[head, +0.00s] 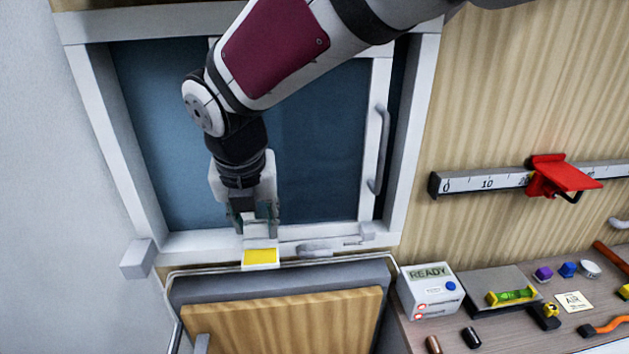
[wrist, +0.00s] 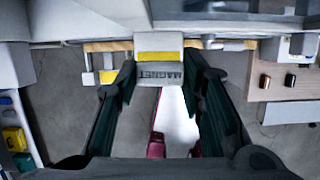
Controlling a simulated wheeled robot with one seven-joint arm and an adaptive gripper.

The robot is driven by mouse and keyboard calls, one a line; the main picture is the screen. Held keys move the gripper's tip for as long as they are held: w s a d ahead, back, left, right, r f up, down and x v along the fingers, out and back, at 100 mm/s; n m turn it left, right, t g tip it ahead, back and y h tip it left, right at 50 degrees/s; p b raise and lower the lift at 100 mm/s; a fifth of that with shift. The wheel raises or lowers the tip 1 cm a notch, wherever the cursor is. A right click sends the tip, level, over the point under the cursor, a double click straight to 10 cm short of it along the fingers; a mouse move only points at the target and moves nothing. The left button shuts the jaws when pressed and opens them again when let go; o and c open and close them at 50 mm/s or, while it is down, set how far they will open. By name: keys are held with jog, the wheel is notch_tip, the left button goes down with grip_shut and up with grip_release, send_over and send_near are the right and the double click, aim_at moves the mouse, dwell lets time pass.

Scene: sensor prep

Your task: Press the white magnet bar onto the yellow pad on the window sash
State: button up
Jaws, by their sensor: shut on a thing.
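My gripper (head: 257,228) points down in front of the lower part of the white-framed window sash (head: 318,233). It is shut on the white magnet bar (wrist: 160,74), which shows between the fingertips in the wrist view with MAGNET lettered on its face. The yellow pad (head: 261,257) is on a white piece at the window's bottom edge, just below my fingertips in the head view. In the wrist view the yellow pad (wrist: 158,55) shows just beyond the bar. I cannot tell whether bar and pad touch. My fingers hide most of the bar in the head view.
A grey vertical handle (head: 379,150) is on the sash's right side. A wooden board (head: 285,325) in a grey frame stands below the window. To the right, a bench holds a READY box (head: 431,291) and several small items. A ruler rail with a red slider (head: 560,177) is on the wall.

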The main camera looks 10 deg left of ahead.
aim_at(252, 235)
jog(key=shift+s+a+r, duration=0.1)
jog(key=shift+a+r, duration=0.15)
jog(key=shift+a, duration=0.1)
jog(key=shift+f+b, duration=1.05)
jog(key=shift+f, duration=1.35)
jog(key=shift+f, duration=0.55)
jog(key=o, duration=0.5)
jog(key=shift+c, duration=0.2)
jog(key=c, duration=0.5)
